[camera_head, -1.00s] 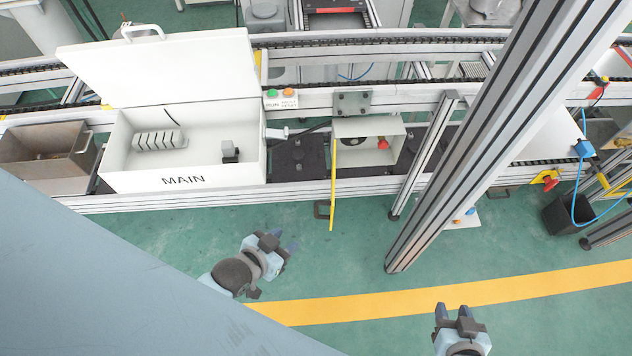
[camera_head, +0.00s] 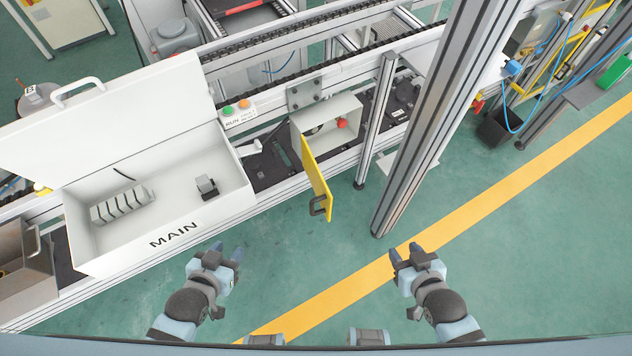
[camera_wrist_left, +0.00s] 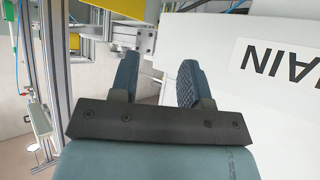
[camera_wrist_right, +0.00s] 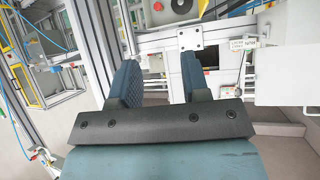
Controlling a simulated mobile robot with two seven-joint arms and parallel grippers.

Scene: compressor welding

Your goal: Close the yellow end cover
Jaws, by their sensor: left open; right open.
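The yellow end cover (camera_head: 316,175) stands open, swung out toward me from the small grey box (camera_head: 330,126) on the line. A dark handle (camera_head: 319,206) sits at its near end. My left gripper (camera_head: 226,250) is open and empty, to the left of the cover and in front of the white MAIN box. My right gripper (camera_head: 406,252) is open and empty, to the right of the cover. Both are apart from the cover. I cannot clearly make out the cover in either wrist view.
The white MAIN box (camera_head: 225,178) with raised lid stands left of the cover. A thick metal post (camera_head: 425,125) rises right of the cover, and a thinner post (camera_head: 376,115) stands between. Green floor in front is clear.

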